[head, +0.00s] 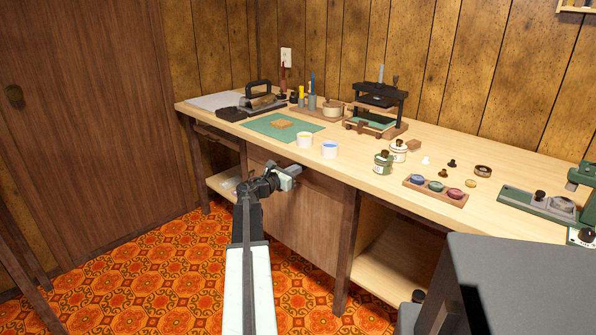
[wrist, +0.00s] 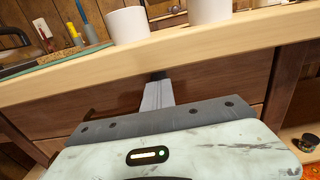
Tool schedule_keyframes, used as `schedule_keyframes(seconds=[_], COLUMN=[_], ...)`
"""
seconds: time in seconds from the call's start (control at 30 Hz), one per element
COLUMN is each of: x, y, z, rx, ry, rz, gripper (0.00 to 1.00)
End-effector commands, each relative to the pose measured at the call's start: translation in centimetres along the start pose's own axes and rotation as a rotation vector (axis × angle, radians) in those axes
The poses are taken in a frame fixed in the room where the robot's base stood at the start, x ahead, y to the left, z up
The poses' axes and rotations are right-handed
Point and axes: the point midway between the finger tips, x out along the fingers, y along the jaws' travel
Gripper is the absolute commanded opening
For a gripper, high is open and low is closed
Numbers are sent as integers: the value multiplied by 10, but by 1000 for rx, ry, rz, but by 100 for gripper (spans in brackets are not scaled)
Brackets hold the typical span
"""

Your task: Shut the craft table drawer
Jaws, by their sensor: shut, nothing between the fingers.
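The craft table (head: 240,135) has a pale wooden top and dark wooden legs. The drawer (head: 322,183) is a dark wooden front just under the tabletop, above a brown cabinet panel. Its front also fills the middle of the wrist view (wrist: 215,90). A small brassy piece, perhaps its pull, shows at left in the wrist view. My gripper (head: 294,170) is shut and empty, pointing at the drawer front below the table edge. In the wrist view its fingertips (wrist: 158,77) are at or very near the front; contact and any remaining drawer gap are unclear.
Two white cups (head: 330,150) stand near the table edge above my gripper. A green mat (head: 270,127), a black press (head: 378,105) and several small jars are on the tabletop. Open shelves flank the cabinet panel. The patterned floor at front left (head: 150,270) is clear.

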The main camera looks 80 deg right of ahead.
Motion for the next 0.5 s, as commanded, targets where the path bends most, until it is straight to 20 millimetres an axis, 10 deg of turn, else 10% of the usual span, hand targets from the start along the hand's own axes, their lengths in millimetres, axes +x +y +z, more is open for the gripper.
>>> schedule_keyframes(seconds=[0.27,0.5], x=[-2,-60], y=[-4,-3], z=[2,2], rx=[-6,-3], ry=[-7,-6], rz=[-11,3], gripper=[0,0])
